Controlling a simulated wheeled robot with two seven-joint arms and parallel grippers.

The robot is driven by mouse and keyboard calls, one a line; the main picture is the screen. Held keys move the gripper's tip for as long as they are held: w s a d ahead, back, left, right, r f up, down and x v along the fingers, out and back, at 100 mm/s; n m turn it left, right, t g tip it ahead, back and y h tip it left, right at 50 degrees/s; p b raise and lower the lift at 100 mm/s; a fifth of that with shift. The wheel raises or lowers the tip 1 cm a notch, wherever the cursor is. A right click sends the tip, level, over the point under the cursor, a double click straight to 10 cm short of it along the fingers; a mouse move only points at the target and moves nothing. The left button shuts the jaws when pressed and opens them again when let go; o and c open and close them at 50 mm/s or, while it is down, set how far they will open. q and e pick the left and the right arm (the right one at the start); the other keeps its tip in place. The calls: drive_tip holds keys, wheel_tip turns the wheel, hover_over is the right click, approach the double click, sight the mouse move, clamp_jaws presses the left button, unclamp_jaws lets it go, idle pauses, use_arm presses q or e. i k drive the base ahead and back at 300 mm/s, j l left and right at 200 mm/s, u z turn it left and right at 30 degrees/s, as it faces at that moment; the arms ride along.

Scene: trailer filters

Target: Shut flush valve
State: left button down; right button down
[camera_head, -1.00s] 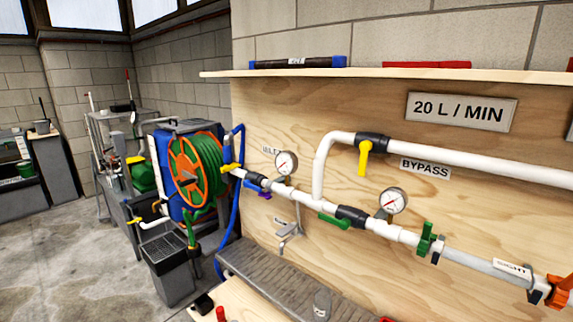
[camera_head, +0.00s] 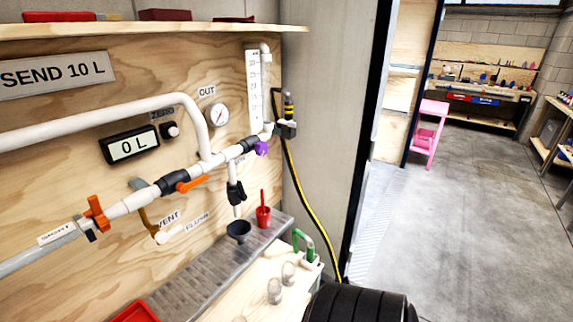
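A FLUSH label (camera_head: 197,221) is on the plywood panel, right of the VENT label (camera_head: 169,218). Right of it, a short white drop pipe with a black valve (camera_head: 235,192) hangs from the main pipe above a dark funnel (camera_head: 239,230). The black handle looks roughly in line with the pipe, but it is too small to be sure. A brass-coloured branch with a lever (camera_head: 147,215) hangs near VENT. Neither of my grippers is in view.
The main pipe carries orange handles (camera_head: 190,183) and a purple one (camera_head: 261,148). A counter readout (camera_head: 134,146) shows 0 L. A black ribbed object (camera_head: 360,303) is at the bottom. Open concrete floor (camera_head: 460,220) lies right.

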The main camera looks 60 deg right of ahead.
sight(242, 197)
drive_tip(key=z, duration=1.7)
